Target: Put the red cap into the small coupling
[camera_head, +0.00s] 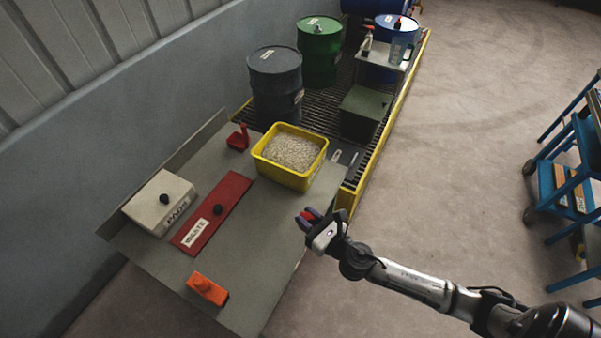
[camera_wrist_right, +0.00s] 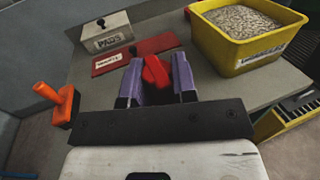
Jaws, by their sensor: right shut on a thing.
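The fingers hide part of the cap's sides. I cannot make out a small coupling in either view. My left gripper is not in view.
Drums stand behind. A blue cart (camera_head: 567,185) is right; floor between is clear.

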